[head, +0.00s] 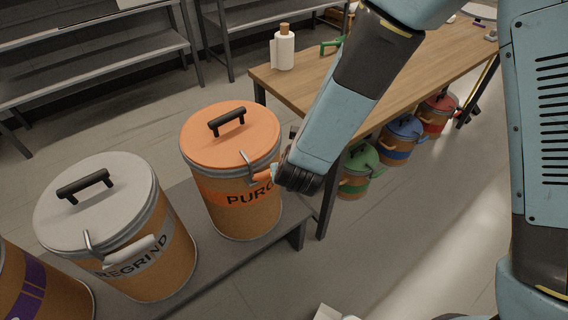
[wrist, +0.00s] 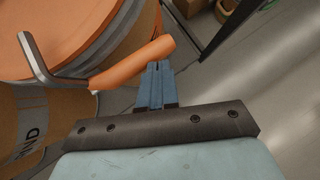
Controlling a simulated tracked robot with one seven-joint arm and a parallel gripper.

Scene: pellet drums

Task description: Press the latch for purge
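The purge drum (head: 240,205) has an orange lid (head: 228,135) with a black handle and stands on a low grey bench. Its latch, an orange lever (head: 262,176) with a bent metal hook, sticks out from the rim on the side by my gripper. In the wrist view the lever (wrist: 135,64) slants up to the right, its free end just above my fingertips. My gripper (wrist: 158,68) is empty, its two blue fingers together. I cannot tell whether the fingertips touch the lever. In the head view my wrist hides most of the fingers.
The regrind drum (head: 118,225), with a grey lid and a white lever, stands left of purge on the bench (head: 205,262). A wooden table (head: 410,85) stands behind my arm, with smaller green, blue and red-lidded drums under it.

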